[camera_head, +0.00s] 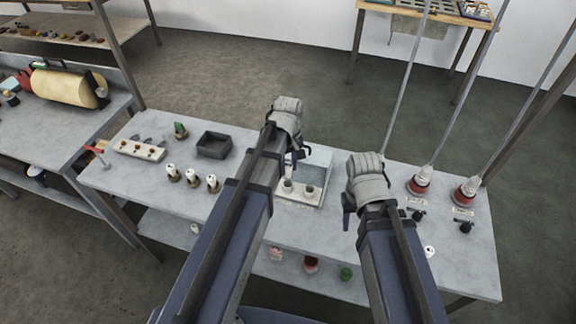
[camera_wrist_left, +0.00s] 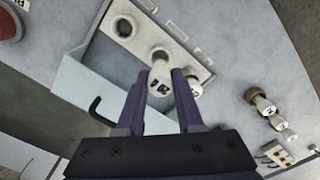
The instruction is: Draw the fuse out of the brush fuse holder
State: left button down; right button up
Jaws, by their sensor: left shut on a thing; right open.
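The brush fuse holder is a pale panel (camera_wrist_left: 90,45) with a row of round sockets, beside a light grey box wall; in the head view it shows at the table's middle (camera_head: 300,203). My left gripper (camera_wrist_left: 160,76) is shut on a white fuse (camera_wrist_left: 160,92) with dark lettering, at the middle socket. I cannot tell how far the fuse sits in its socket. In the head view my left gripper (camera_head: 297,157) partly hides the holder. My right gripper (camera_head: 347,212) is open and empty above the table.
Several white fuses (camera_head: 191,176) stand left of the holder. Behind them are a dark open box (camera_head: 213,145) and a white block with holes (camera_head: 138,149). Red-based rods (camera_head: 419,185) and black knobs (camera_head: 466,227) stand at the right.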

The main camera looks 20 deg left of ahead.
pick_arm(q)
jog(key=shift+r, duration=0.15)
notch_tip(320, 180, up, 3)
jog(key=p, duration=0.3)
